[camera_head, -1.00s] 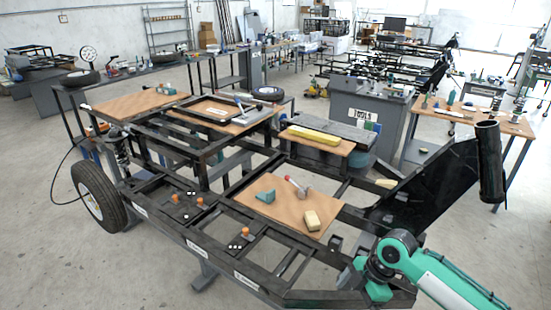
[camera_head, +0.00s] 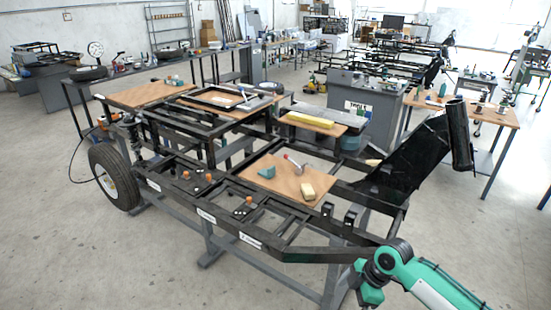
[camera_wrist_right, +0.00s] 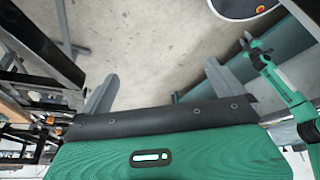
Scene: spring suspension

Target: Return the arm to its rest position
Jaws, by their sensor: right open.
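My right arm (camera_head: 425,282), green and black, comes in from the lower right in the head view, with its elbow joint near the front edge of the black vehicle frame (camera_head: 310,255). Its gripper does not show clearly there. In the right wrist view my right gripper (camera_wrist_right: 160,78) has two grey fingers spread wide apart above its green body, with nothing between them. Grey floor lies beyond the fingers. My left gripper is not in the head view.
The vehicle frame carries a board (camera_head: 285,175) with a hammer and blocks, and a black tube (camera_head: 459,135) rises at its right. A tire (camera_head: 114,177) is at its left. Benches stand behind. Floor at the lower left is clear.

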